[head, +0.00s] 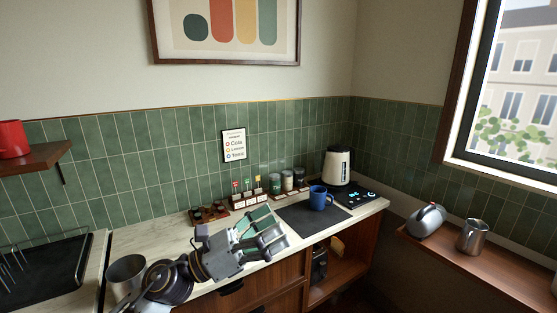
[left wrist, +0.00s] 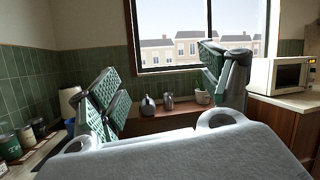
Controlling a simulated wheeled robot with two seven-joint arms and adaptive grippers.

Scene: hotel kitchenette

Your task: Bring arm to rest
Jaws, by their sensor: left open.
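My left gripper (head: 262,233) reaches in from the lower left in the head view, above the front part of the marble counter (head: 135,237). Its fingers are spread apart and nothing is between them. In the left wrist view the two green-padded fingers (left wrist: 160,90) stand wide apart, facing the window wall. The gripper is left of the blue mug (head: 319,198), which stands on a dark mat (head: 300,219), and apart from it. My right gripper does not show in either view.
A white kettle (head: 337,166) stands at the counter's back right corner, behind a black panel (head: 352,195). Several canisters (head: 287,180) line the back. A metal bin (head: 127,270) is near my arm. A jug (head: 473,237) stands on the window shelf (head: 455,257). A microwave (left wrist: 283,76) is at right.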

